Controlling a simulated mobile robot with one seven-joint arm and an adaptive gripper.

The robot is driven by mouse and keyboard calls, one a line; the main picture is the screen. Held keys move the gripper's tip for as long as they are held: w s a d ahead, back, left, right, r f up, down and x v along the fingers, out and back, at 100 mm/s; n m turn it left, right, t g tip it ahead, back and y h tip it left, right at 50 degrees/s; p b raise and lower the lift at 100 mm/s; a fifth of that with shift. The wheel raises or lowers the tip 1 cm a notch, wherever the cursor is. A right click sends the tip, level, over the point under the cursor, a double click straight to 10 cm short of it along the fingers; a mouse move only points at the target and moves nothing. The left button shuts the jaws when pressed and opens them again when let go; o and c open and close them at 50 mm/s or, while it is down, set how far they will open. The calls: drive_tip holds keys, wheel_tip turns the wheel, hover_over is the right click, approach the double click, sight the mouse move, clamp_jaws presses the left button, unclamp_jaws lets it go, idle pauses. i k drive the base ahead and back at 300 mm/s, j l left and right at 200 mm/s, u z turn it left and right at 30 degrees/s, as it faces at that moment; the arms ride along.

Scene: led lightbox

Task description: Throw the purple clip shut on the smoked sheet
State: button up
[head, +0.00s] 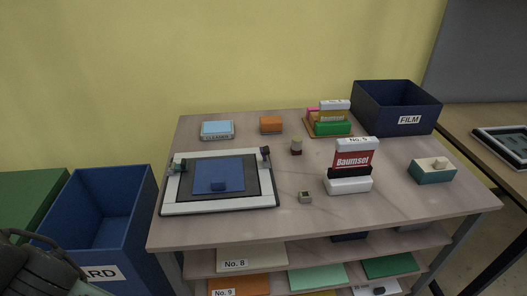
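The lightbox (220,208) lies flat on the left of the table, with a pale frame. A dark smoked sheet (262,187) lies on it, with a smaller blue sheet (215,172) on top. A small dark purple clip (265,153) stands at the lightbox's far right corner, by the smoked sheet's edge; its jaw is too small to tell open from shut. A teal clip (178,165) is at the far left corner. Part of my dark arm end, seemingly my gripper (35,270), shows at the lower left, well away from the clips; its fingers cannot be made out.
A light blue cleaner box (217,130), orange block (271,124) and small jar (296,146) stand behind and right of the lightbox. A Baumsel stack (350,172), small grey cube (305,197) and FILM bin (395,106) are further right. A blue bin (100,215) stands left.

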sight(265, 150)
drive_tip(key=k+l+u, duration=0.2)
drive_tip(key=j, duration=0.3)
drive_tip(key=l, duration=0.3)
drive_tip(key=i+l, duration=0.15)
drive_tip(key=l, duration=0.15)
drive_tip(key=k, duration=0.5)
drive_tip(key=i+l+z, duration=0.2)
drive_tip(key=i, duration=0.3)
drive_tip(key=i+l+z, duration=0.2)
drive_tip(key=i, duration=0.35)
drive_tip(key=i+l+z, duration=0.2)
drive_tip(key=i, duration=0.35)
